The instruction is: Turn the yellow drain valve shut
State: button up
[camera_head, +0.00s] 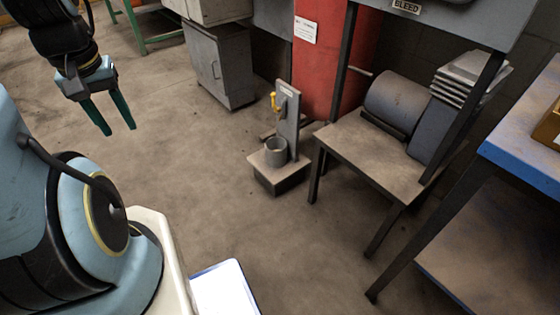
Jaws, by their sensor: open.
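The yellow drain valve (274,101) is a small handle on the left side of a grey upright post (292,125). The post stands on a low grey block (262,170) on the floor. A grey cup-like container (276,151) sits on the block below the valve. My gripper (117,126) is at the upper left, pointing down, with its two dark green fingers apart and nothing between them. It is well to the left of the valve and not touching anything. The valve's exact turn angle is too small to tell.
A red column (318,55) stands behind the post. A low table (372,150) with a grey cylinder (396,103) is close on the right. A blue-edged bench (520,165) is at the far right. A grey cabinet (220,65) stands behind. The floor between gripper and post is clear.

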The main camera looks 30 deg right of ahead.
aim_at(274, 103)
jog(key=i+l, duration=0.8)
